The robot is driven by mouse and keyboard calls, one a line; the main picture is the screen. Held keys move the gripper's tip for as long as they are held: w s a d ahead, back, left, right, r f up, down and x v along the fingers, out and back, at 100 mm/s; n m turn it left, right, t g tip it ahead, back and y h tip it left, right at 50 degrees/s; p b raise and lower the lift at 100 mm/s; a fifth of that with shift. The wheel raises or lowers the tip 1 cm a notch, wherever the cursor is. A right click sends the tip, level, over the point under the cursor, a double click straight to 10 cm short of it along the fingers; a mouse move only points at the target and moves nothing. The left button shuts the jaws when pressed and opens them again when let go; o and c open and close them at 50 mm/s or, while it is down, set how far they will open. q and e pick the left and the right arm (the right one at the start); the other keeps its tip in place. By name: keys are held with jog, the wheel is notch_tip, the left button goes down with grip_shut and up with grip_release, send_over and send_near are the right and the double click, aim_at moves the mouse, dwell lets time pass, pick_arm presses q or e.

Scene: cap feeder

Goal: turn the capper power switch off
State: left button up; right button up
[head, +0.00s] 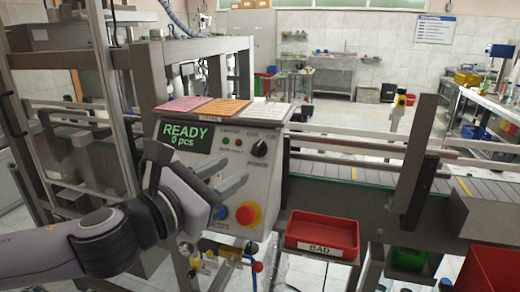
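The capper control box (270,190) stands at the middle of the head view, with a lit green display (187,136) reading "READY 0 pcs". A black rotary switch (259,148) sits at the upper right of its panel; its labels are too small to read surely, so I cannot tell which one is the power switch label. My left gripper (228,174) is in front of the panel, left of and below the rotary switch, apart from it. Its two fingers are spread with nothing between them. They hide part of the panel. My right gripper is not in view.
A red mushroom button (248,214) on a yellow base and a blue button (222,212) are low on the panel, close below my fingers. Coloured sheets (223,111) lie on top. A red BAD bin (322,233) and a conveyor (345,181) are at the right.

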aim_at(254, 149)
pick_arm(q)
jog(key=shift+m, duration=0.4)
jog(key=shift+w+a+r+p+x, duration=0.1)
jog(key=shift+r+p+x, duration=0.05)
jog(key=shift+x, duration=1.05)
jog(key=shift+w+a+r+p+x, duration=0.1)
jog(key=shift+r+x, duration=0.05)
jog(key=shift+x, duration=1.1)
jog(key=shift+a+r+p+x, duration=0.1)
jog(key=shift+r+p+x, duration=0.05)
jog(key=shift+x, duration=1.05)
grip_shut()
jog(key=shift+s, duration=0.1)
jog(key=shift+r, duration=0.1)
